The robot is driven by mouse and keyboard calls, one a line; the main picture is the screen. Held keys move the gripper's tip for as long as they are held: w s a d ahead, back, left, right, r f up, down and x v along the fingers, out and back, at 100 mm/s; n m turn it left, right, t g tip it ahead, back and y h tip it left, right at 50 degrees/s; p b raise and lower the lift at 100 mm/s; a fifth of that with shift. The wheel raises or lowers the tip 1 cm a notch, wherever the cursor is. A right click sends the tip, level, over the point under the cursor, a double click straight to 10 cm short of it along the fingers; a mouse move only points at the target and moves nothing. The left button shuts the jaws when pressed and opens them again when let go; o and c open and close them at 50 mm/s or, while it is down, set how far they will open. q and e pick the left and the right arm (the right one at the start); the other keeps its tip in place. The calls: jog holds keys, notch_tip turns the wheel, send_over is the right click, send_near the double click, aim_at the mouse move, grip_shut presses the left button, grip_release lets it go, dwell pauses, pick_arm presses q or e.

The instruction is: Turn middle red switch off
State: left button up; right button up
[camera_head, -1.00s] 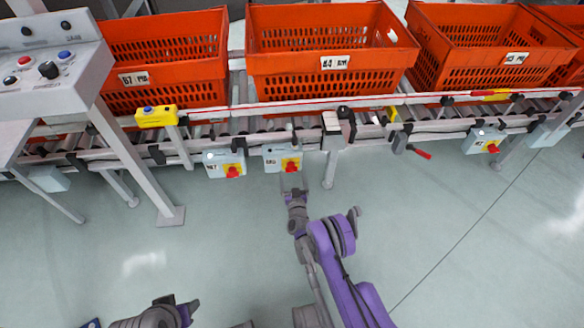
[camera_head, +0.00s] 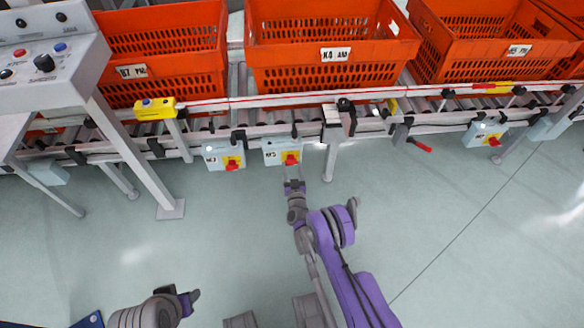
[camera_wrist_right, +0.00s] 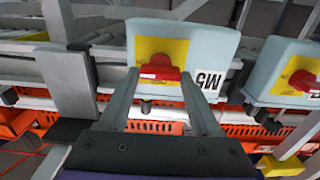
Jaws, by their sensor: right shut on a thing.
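The middle red switch (camera_head: 291,159) sits on a yellow plate on a light grey-blue box labelled M5 (camera_head: 272,157), under the conveyor rail. In the right wrist view the red switch (camera_wrist_right: 161,68) shows between the two fingers of my right gripper (camera_wrist_right: 160,82). This gripper (camera_head: 292,178) is shut on the switch's knob, one finger on each side. The fingertips partly hide the knob's sides. Another red switch (camera_head: 232,165) is on the box to the left, and a third (camera_head: 493,142) is far right. My left gripper (camera_head: 189,299) is low in the head view, away from the switches; its jaws are unclear.
Orange totes (camera_head: 330,75) stand on the roller conveyor above the boxes. A conveyor leg (camera_head: 331,160) stands just right of the middle box. A control console (camera_head: 45,60) is at the upper left, with a yellow button box (camera_head: 155,109) nearby. The floor in front is clear.

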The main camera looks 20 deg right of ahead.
jog(key=n, duration=0.3)
jog(key=shift+n+p, duration=0.3)
jog(key=shift+n, duration=0.1)
jog(key=n, duration=0.5)
jog(key=shift+a, duration=0.1)
jog(key=n, duration=0.5)
jog(key=shift+f+n, duration=0.1)
jog(key=shift+n, duration=1.9)
jog(key=o, duration=1.4)
jog(key=shift+w, duration=0.1)
jog(key=shift+f, duration=0.1)
